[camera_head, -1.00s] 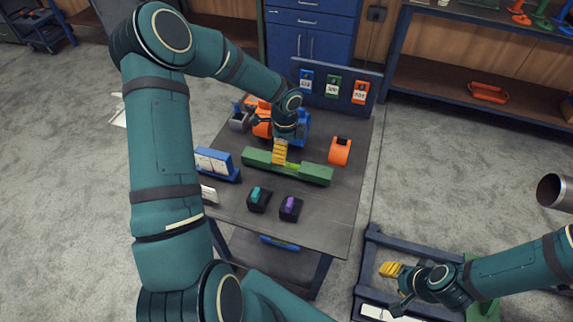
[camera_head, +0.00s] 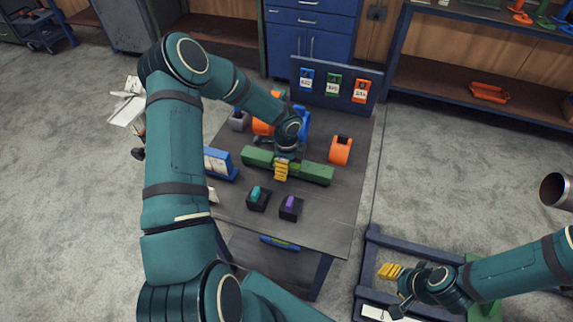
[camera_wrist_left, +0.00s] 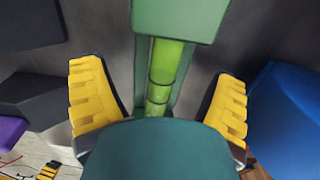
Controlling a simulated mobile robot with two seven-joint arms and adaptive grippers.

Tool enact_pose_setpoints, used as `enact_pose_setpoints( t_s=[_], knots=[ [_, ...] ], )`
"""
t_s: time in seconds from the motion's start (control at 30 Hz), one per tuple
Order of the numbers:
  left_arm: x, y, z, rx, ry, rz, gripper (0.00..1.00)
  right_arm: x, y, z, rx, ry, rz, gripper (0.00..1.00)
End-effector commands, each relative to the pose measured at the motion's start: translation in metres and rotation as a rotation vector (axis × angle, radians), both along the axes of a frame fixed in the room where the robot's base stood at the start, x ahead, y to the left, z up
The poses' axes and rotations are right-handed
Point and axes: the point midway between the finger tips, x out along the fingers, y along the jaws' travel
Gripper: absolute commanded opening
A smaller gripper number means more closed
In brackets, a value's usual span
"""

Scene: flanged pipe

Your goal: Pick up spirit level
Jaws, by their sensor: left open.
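The spirit level is a long green bar (camera_head: 312,173) lying across the middle of the workbench in the head view. In the left wrist view its body (camera_wrist_left: 180,18) and bright green vial (camera_wrist_left: 160,75) show between my fingers. My left gripper (camera_head: 281,170) is over the middle of the bar. In the left wrist view the yellow fingers of this gripper (camera_wrist_left: 158,100) are open, one on each side of the level with gaps. My right gripper (camera_head: 390,271) is at the lower right, away from the level; its opening is unclear.
Two dark blocks, one with a teal top (camera_head: 258,197) and one with a purple top (camera_head: 291,207), sit in front. A panel with three tags (camera_head: 335,87) stands behind. A blue holder (camera_head: 220,163) is at left.

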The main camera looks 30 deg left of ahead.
Motion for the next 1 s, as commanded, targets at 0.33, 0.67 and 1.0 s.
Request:
enact_pose_setpoints(
  t_s=[0.33, 0.67, 1.0],
  knots=[
    [0.000, 0.000, 0.000, 0.000, 0.000, 0.000, 0.07, 0.000, 0.000, 0.000, 0.000, 0.000, 0.000, 0.47],
    [0.001, 0.000, 0.010, 0.002, -0.004, -0.001, 0.07, 0.000, 0.000, 0.001, 0.000, -0.001, 0.000, 0.47],
    [0.001, 0.001, 0.071, 0.003, -0.003, 0.001, 0.07, 0.003, -0.001, 0.010, -0.002, -0.007, -0.005, 0.47]
  ],
)
